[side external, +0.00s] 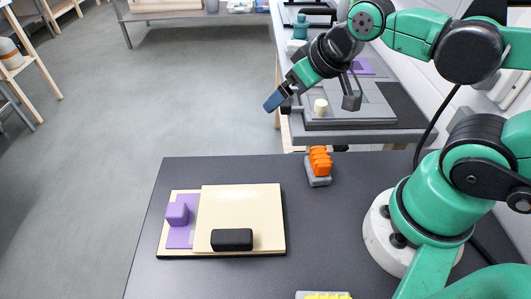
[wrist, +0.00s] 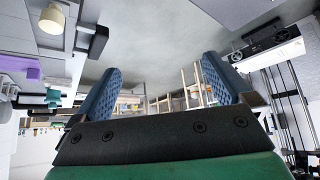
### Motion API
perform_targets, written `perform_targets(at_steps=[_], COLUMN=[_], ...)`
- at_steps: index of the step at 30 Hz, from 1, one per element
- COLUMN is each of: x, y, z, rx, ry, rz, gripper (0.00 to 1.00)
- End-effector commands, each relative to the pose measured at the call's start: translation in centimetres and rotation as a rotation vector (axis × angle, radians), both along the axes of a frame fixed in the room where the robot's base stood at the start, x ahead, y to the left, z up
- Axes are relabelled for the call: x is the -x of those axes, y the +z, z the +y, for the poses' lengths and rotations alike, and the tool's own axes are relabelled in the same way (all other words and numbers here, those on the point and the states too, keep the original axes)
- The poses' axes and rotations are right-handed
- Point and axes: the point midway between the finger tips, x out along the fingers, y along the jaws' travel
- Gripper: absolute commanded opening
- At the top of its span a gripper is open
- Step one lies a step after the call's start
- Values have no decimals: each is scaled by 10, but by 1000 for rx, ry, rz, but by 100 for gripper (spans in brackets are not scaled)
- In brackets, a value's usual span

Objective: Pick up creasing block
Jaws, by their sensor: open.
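A black rounded block (side external: 232,240) lies at the front edge of a cream board (side external: 240,205) on the dark near table. A small purple block (side external: 177,214) sits on a purple sheet (side external: 186,236) at the board's left. Neither is labelled, so I cannot tell for sure which is the creasing block. My gripper (side external: 274,101) is high above and behind the board, tilted down to the left, far from both blocks. In the wrist view its two blue fingers (wrist: 160,85) stand wide apart with nothing between them. Neither block shows clearly in the wrist view.
An orange ribbed object on a grey base (side external: 320,166) stands at the near table's back edge. A yellow item (side external: 323,296) is cut off at the front. Behind is another bench with a grey baseboard (side external: 350,118) and cream knob (side external: 320,107). The table left of my base is mostly clear.

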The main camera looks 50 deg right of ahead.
Motion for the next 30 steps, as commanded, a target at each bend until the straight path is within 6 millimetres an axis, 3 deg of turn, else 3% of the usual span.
perform_targets(at_steps=[8, 11, 15, 21, 30], x=[2, 12, 35, 63, 67], y=[-4, -17, -39, -54, -69], z=[-1, -4, -9, -12, -12], rx=[23, 106, 223, 267, 268], ry=[31, 158, 451, 780, 839], rz=[28, 138, 359, 555, 583], gripper=[100, 100, 100, 100, 100])
